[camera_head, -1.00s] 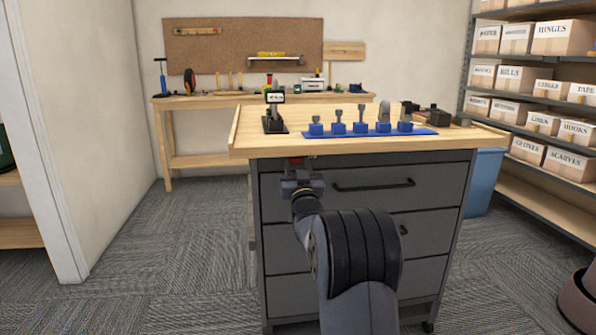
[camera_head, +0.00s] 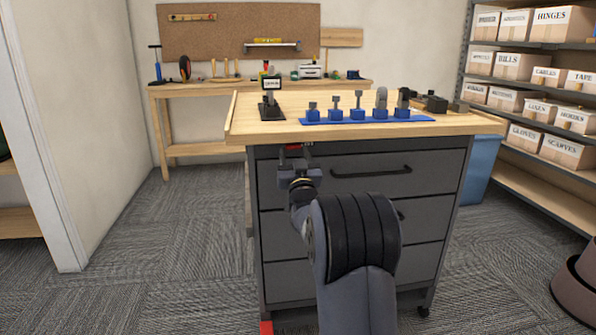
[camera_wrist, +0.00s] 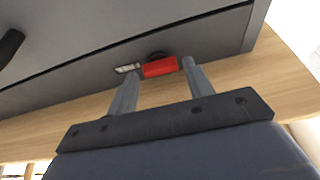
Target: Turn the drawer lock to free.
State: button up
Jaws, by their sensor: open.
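The drawer lock is a small red lever (camera_wrist: 160,67) on a dark round boss, set in the grey cabinet front (camera_wrist: 120,30) near its edge. A small pale label (camera_wrist: 128,68) with unreadable dark marks lies beside it. In the wrist view, my gripper (camera_wrist: 158,80) is open, with one finger on each side of the red lever. I cannot tell whether either finger touches it. In the head view, my gripper (camera_head: 296,158) is at the upper left of the cabinet's top drawer (camera_head: 430,165), just under the worktop, and largely hides the lock; a bit of red shows there.
The worktop (camera_head: 250,120) overhangs just above my gripper. A black drawer handle (camera_head: 370,172) is to the right. Carpet (camera_head: 190,250) is clear on the left.

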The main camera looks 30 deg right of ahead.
jog(key=p+v, duration=0.1)
jog(key=v, duration=0.8)
jog(key=shift+s+a+f, duration=0.15)
jog(key=shift+s+f, duration=0.05)
jog(key=shift+s, duration=0.15)
jog(key=shift+b+x, duration=0.6)
jog(key=shift+x, duration=4.9)
jog(key=shift+s, duration=0.15)
